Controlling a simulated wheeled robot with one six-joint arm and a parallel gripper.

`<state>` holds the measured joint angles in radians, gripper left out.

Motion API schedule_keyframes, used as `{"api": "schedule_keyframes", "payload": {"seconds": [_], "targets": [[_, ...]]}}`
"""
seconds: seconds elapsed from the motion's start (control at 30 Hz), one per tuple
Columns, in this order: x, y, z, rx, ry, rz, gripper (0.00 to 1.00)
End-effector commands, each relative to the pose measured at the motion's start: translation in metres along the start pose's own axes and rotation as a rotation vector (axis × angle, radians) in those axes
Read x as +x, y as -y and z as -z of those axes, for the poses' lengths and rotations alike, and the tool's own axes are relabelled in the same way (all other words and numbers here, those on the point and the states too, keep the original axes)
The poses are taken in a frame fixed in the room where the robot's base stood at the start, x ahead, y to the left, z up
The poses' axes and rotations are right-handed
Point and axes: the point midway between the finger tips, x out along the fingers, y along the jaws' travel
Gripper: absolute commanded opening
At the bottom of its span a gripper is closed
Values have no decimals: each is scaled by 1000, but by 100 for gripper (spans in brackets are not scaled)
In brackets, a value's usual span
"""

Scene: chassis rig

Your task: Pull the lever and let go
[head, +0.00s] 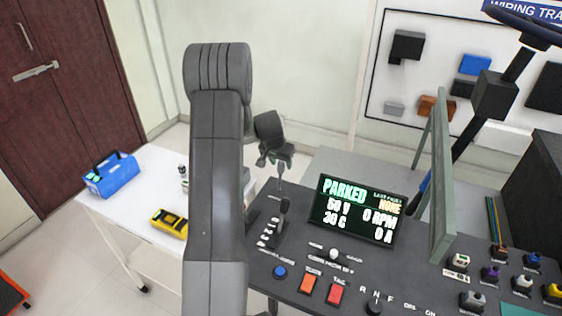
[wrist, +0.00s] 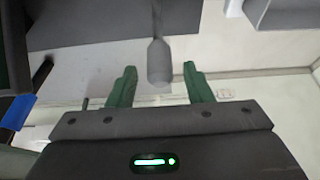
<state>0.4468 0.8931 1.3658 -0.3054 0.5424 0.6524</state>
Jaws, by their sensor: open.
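A grey lever (wrist: 158,60) with a thin shaft and a thicker end shows in the wrist view, lined up with the gap between my fingertips. I cannot tell whether it is between the fingers or just beyond them. My gripper (wrist: 160,70) has two green fingers, spread apart, with no clear contact on the lever. In the head view my gripper (head: 274,158) is over the back left of the dark console, partly hidden by my arm. A thin upright rod (head: 280,174) shows just under it. A black-knobbed lever (head: 284,206) stands in front of that, beside a labelled scale.
The console's screen (head: 354,210) reads PARKED. Orange (head: 311,284) and red (head: 335,294) buttons and a blue button (head: 280,272) are in front. A green-grey upright panel (head: 440,180) stands to the right. A white table (head: 140,225) at left holds a yellow meter (head: 169,223) and blue box (head: 112,176).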

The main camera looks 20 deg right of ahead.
Motion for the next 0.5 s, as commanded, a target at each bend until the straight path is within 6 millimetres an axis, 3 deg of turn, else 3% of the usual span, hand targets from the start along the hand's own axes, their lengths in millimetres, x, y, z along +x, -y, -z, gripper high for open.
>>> {"api": "schedule_keyframes", "payload": {"seconds": [0.43,0.5], "targets": [[9,0,0,0,-1,1,46],[9,0,0,0,-1,1,34]]}}
